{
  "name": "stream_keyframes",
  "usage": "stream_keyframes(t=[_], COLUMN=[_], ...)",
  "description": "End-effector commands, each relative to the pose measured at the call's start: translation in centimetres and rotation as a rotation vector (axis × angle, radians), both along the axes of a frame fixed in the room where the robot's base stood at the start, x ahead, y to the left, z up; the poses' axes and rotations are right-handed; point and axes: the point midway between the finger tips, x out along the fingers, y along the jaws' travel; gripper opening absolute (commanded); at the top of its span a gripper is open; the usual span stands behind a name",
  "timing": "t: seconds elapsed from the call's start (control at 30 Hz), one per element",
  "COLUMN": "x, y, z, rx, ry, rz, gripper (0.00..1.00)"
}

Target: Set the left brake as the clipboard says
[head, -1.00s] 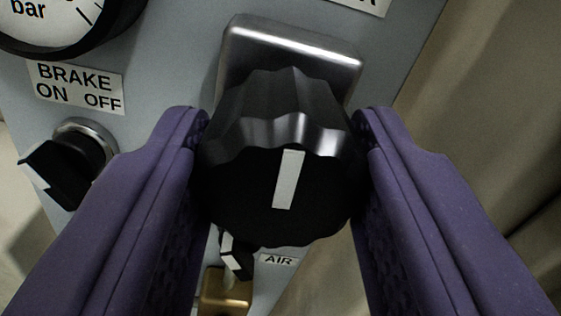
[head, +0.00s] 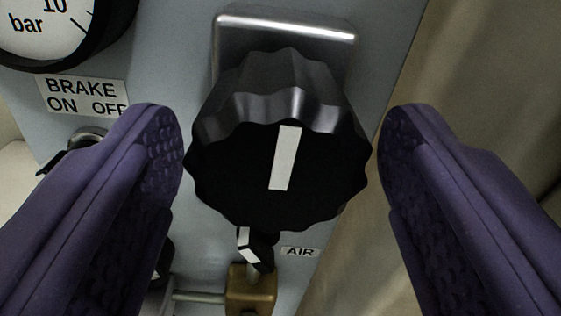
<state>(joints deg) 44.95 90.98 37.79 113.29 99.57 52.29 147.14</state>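A sign (head: 86,95) reading BRAKE, ON, OFF is on the grey-blue panel at left; my left finger covers its right edge. Below it, the brake switch's round collar (head: 88,135) shows only in part, so I cannot tell its setting. My gripper (head: 282,128) is open around a large black fluted knob (head: 325,150), with gaps on both sides. The knob's white mark is nearly upright, its top leaning slightly right. The clipboard is not in view.
A metal block (head: 290,30) is behind the knob. A pressure gauge (head: 45,32) is at upper left. Below are a small black lever (head: 262,250), a brass fitting (head: 252,290) and an AIR label (head: 299,252). Beige drapery-like surface (head: 470,80) lies right of the panel.

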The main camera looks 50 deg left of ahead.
Motion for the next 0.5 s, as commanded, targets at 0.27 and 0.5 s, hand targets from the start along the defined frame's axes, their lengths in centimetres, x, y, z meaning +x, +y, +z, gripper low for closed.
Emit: stream_keyframes(t=[0.27,0.5], x=[-0.3,-2.8], y=[-0.4,-3.8], z=[0.1,0.0], rx=[0.001,0.0], ry=[-0.003,-0.002], rz=[-0.001,-0.002], gripper=[0.69,0.69])
